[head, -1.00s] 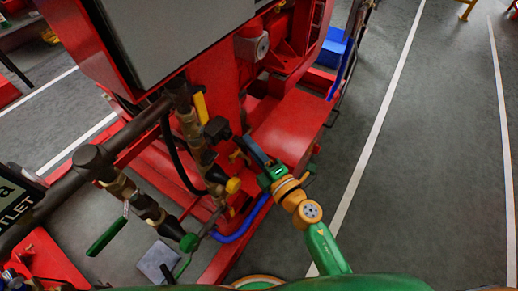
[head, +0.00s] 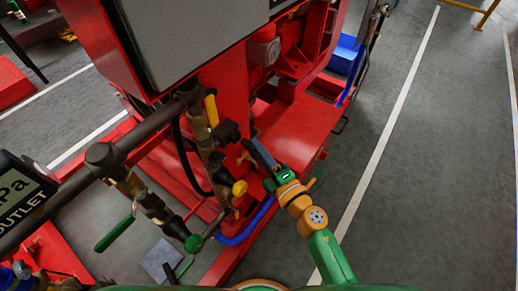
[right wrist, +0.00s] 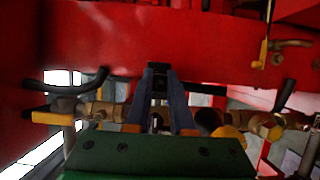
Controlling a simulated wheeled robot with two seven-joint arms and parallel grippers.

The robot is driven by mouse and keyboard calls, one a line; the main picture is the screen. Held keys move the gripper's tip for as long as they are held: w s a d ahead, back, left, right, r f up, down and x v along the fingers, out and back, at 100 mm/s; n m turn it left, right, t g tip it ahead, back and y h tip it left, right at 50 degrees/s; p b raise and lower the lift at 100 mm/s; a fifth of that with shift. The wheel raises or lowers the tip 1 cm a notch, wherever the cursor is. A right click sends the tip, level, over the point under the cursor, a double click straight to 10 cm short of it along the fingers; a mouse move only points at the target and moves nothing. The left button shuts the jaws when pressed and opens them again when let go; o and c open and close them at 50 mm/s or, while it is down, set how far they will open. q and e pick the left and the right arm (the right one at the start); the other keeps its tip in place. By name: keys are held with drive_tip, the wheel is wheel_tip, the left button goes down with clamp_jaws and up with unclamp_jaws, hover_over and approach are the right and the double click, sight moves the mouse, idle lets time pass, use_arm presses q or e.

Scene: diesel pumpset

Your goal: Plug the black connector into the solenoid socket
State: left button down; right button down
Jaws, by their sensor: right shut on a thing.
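My right gripper (head: 250,142) reaches in from the lower right in the head view, and its fingers point up and left at the brass pipework. In the right wrist view its fingers (right wrist: 159,74) are shut on the small black connector (right wrist: 159,88), which shows dark between them. A black block (head: 227,132) on the brass valve line, just left of the fingertips in the head view, looks like the solenoid. A small gap shows between them there. The socket's opening cannot be made out in either view. My left gripper is not in view.
Brass fittings with a yellow handle (head: 211,109) and a yellow knob (head: 239,188) stand close beside my right gripper. The red pump frame (head: 285,135) lies behind it. A blue hose (head: 246,228) runs below. Open grey floor (head: 440,170) lies to the right.

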sight(253, 151)
drive_tip(key=shift+w+a+r, duration=0.1)
drive_tip(key=shift+w+a, duration=0.3)
drive_tip(key=shift+a, duration=0.2)
drive_tip(key=shift+w+a, duration=0.4)
drive_tip(key=shift+a, duration=0.15)
idle(1.0)
drive_tip(key=c, duration=0.7)
unclamp_jaws()
drive_tip(key=shift+a, duration=0.15)
drive_tip(key=v, duration=0.7)
